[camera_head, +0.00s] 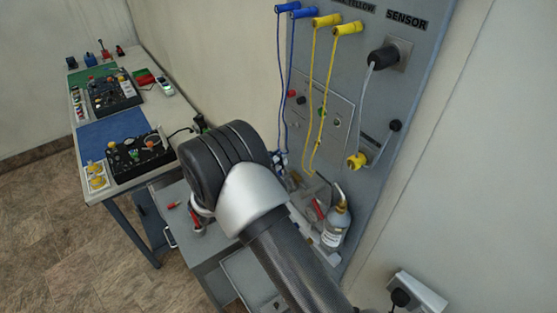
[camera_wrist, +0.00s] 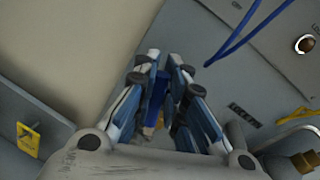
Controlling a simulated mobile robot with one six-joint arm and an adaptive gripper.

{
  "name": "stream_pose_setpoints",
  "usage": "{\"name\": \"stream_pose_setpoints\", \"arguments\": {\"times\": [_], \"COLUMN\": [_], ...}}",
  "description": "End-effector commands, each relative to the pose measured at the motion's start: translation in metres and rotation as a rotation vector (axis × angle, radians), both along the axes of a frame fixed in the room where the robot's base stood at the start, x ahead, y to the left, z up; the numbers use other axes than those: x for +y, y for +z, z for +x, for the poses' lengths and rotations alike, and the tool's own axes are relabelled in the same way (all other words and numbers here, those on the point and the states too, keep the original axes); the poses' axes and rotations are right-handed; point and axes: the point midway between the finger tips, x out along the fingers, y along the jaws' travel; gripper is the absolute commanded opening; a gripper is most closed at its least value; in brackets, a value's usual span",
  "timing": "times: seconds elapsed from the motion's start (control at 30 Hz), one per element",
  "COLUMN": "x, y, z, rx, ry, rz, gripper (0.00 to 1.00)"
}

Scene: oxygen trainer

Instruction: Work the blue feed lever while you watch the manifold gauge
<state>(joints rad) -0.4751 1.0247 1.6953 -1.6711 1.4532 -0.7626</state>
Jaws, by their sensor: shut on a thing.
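In the wrist view, my gripper (camera_wrist: 164,72) reaches away from the camera with its two fingers close together. A narrow blue piece, which looks like the blue feed lever (camera_wrist: 157,98), is between the fingers, and the gripper is shut on it. The fingers cover much of the lever, and I cannot tell its angle.
The upright grey panel (camera_head: 428,20) has blue plugs (camera_head: 288,7) and yellow plugs (camera_head: 326,20) with hanging cords, and a black sensor connector (camera_head: 383,58). A bottle (camera_head: 336,225) stands by the panel's foot. In the wrist view, a yellow fitting (camera_wrist: 28,139) is at left. A bench (camera_head: 103,190) with control boxes stands at left.

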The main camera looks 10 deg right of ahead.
Motion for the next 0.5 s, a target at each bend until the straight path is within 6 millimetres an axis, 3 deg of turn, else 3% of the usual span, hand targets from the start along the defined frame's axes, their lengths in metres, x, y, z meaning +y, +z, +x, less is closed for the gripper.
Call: {"name": "stream_pose_setpoints", "arguments": {"times": [0.13, 0.17, 0.5], "x": [0.0009, 0.0009, 0.0004], "y": [-0.0006, -0.0006, -0.0003], "z": [-0.0005, -0.0005, -0.0005], "rx": [0.0, -0.001, -0.001], "ry": [0.002, 0.002, 0.001], "rz": [0.001, 0.001, 0.001], "gripper": [0.0, 0.12, 0.32]}}
